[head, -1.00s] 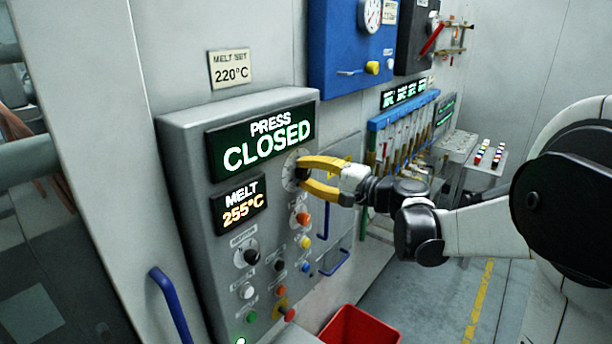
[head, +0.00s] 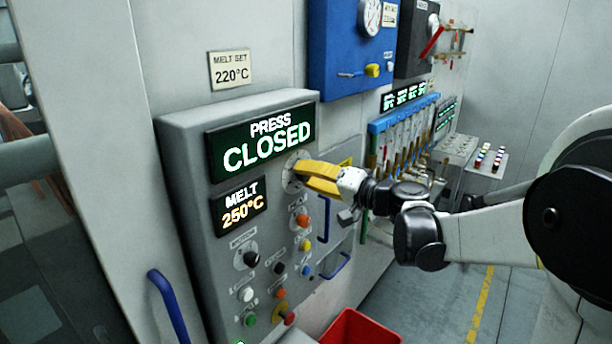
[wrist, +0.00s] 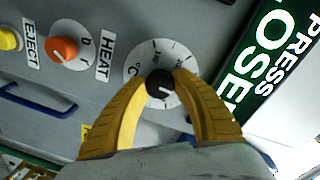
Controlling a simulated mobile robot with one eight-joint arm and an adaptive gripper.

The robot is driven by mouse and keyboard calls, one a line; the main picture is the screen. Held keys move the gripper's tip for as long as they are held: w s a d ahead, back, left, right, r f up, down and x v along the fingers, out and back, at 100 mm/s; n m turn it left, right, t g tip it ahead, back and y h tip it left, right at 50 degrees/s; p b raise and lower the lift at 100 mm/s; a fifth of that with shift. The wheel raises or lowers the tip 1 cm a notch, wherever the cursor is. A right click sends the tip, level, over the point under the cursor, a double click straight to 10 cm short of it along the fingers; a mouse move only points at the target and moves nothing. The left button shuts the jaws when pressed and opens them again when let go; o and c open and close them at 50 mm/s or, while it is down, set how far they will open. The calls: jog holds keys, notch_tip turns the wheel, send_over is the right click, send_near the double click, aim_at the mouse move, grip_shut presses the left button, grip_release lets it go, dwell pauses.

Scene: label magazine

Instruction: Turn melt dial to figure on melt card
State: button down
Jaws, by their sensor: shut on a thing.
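The melt dial is a black knob (wrist: 160,84) on a round white scale plate (wrist: 178,58), on the upper right of the grey control panel; the plate also shows in the head view (head: 290,172). My gripper (wrist: 160,78) has its yellow fingers shut on the knob, one on each side. In the head view my gripper (head: 312,178) hides most of the knob. The melt card (head: 231,69) on the wall above reads MELT SET 220°C. The melt display (head: 239,207) reads 250°C in orange.
The press display (head: 262,142) reads PRESS CLOSED. An orange HEAT knob (wrist: 64,49) and a yellow EJECT button (wrist: 8,39) are close to the dial. More buttons, blue handles (head: 335,268) and a red bin (head: 358,328) are below.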

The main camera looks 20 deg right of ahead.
jog(key=shift+r, duration=0.1)
jog(key=c, duration=1)
grip_release()
jog(key=f+v, duration=0.1)
jog(key=v, duration=1.1)
jog(key=shift+r, duration=0.3)
